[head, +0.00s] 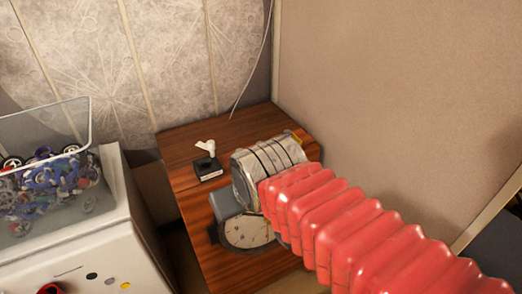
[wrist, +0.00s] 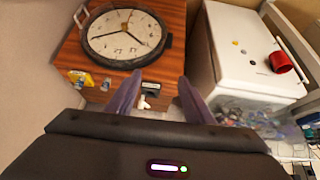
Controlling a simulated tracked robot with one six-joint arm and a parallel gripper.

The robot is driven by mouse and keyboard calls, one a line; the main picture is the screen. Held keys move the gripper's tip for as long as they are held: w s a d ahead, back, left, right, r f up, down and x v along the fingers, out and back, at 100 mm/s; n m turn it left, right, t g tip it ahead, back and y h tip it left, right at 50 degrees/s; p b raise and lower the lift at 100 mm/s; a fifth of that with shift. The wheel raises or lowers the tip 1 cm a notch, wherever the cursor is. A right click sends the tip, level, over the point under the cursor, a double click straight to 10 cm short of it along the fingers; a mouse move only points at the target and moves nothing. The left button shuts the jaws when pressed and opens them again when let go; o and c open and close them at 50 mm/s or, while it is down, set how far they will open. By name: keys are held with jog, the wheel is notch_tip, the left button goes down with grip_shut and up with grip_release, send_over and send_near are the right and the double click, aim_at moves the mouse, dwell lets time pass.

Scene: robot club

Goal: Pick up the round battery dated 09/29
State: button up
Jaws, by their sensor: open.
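Several small round discs lie on the white cabinet top, grey, dark and yellow; they may be round batteries. In the head view a grey disc (head: 91,276) and a yellow disc (head: 125,285) show near the bottom edge. In the wrist view a yellow disc (wrist: 235,42) and a grey disc (wrist: 243,52) show at the upper right. No date is readable on any, so I cannot tell which bears 09/29. My gripper (wrist: 160,76) is open and empty, its fingers apart above the wooden table, to the left of the cabinet in the wrist view.
A round clock (head: 248,231) lies on the wooden table (head: 180,150), beside a black box with a white part (head: 207,168). A clear bin (head: 45,190) of colourful parts stands on the white cabinet (head: 118,180). A red cup (wrist: 281,62) lies near the discs.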

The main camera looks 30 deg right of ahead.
jog(key=w+d+f+m+t+h, duration=0.1)
jog(key=w+d+f+t, duration=0.2)
jog(key=w+d+f, duration=0.3)
jog(key=w+d+f+t, duration=0.4)
jog(key=w+d+f, duration=0.2)
jog(key=w+d, duration=0.8)
jog(key=shift+d+m+h, duration=0.4)
jog(key=shift+d, duration=0.75)
jog(key=shift+w, duration=0.1)
